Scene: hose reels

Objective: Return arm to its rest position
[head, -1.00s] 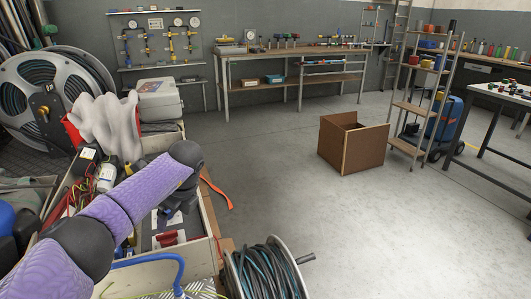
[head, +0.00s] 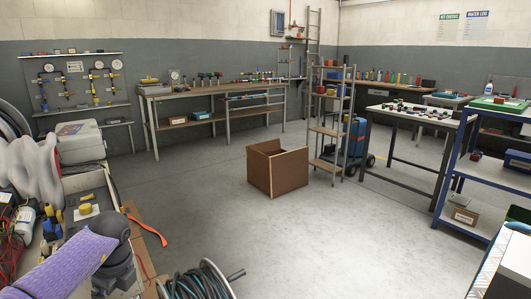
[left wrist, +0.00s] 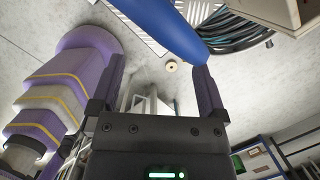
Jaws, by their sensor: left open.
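My left arm (head: 70,262), with a purple sleeve and dark joints, enters the head view at the lower left. It reaches over the cluttered workbench beside me. My left gripper (left wrist: 160,64) shows in the left wrist view with its two dark fingers wide apart and nothing held between them. A smooth blue curved thing (left wrist: 160,30) passes close to the right fingertip; I cannot tell if they touch. My right arm and gripper are in neither view.
A hose reel (head: 203,283) with dark hose is at the bottom, beside the bench. A brown open box (head: 277,170) stands on the floor, near a ladder (head: 330,132). A blue-framed shelf (head: 490,185) is at the right. The middle floor is clear.

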